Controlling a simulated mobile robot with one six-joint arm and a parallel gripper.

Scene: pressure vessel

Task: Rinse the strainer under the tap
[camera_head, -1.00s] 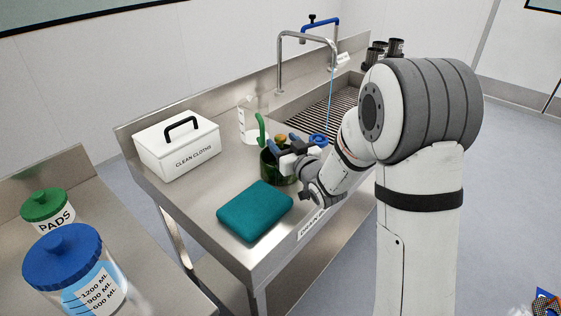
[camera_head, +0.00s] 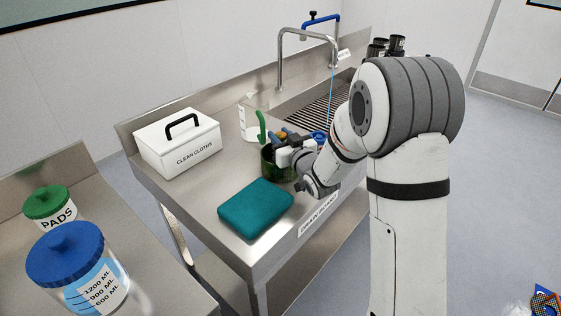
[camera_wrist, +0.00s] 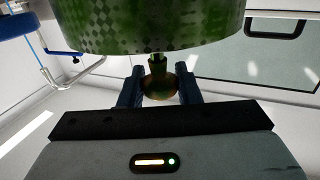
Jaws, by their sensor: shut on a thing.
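The strainer (camera_head: 278,166) is a dark green, round vessel at the front of the steel counter, with a green curved piece (camera_head: 262,127) rising at its left edge. In the wrist view its green patterned wall (camera_wrist: 160,25) fills the top, with a brownish knob (camera_wrist: 158,86) below. My gripper (camera_head: 283,140) is shut on this knob, its blue fingers on either side of it in the wrist view (camera_wrist: 160,88). I cannot tell whether the strainer touches the counter. The tap (camera_head: 305,35) stands behind, and a thin blue stream (camera_head: 332,85) falls from it towards the sink (camera_head: 305,100).
A folded teal cloth (camera_head: 255,208) lies just in front of the strainer. A white clean cloths box (camera_head: 180,143) and a clear jug (camera_head: 250,122) stand on the counter behind and left. Jars with a green lid (camera_head: 49,203) and a blue lid (camera_head: 65,252) stand on the left table.

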